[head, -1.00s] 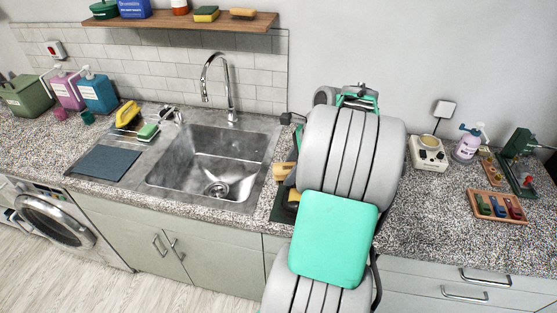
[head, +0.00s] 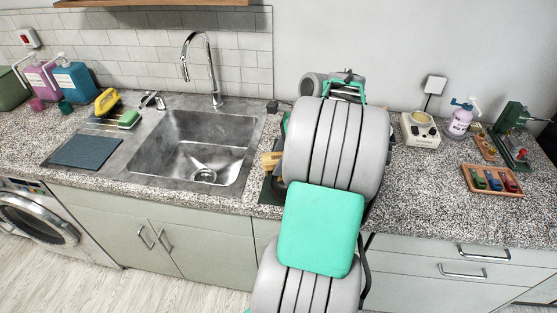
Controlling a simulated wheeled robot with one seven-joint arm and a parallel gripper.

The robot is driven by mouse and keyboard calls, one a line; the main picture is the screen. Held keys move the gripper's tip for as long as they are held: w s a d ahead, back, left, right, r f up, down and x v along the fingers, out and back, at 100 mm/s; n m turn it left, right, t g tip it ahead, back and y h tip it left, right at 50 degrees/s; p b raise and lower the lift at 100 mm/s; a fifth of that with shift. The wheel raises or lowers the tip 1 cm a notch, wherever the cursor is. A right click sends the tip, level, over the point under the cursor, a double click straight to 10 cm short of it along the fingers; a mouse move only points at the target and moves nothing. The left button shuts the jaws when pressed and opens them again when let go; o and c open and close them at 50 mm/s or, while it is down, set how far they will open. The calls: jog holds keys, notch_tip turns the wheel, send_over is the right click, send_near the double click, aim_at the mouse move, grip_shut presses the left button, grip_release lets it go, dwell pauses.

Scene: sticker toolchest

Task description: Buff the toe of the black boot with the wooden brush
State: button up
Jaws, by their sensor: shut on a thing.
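My gripper is not visible; my own grey and green arm covers the part of the counter right of the sink. A light wooden piece (head: 271,160) shows at the left edge of my arm. I cannot tell whether it is the brush or something else.
The steel sink (head: 190,150) with its tap (head: 213,75) is left of my arm. A yellow-handled brush (head: 107,101) and a green sponge (head: 129,119) lie left of it.

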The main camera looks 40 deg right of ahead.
jog(key=shift+f, duration=0.9)
dwell(0.3)
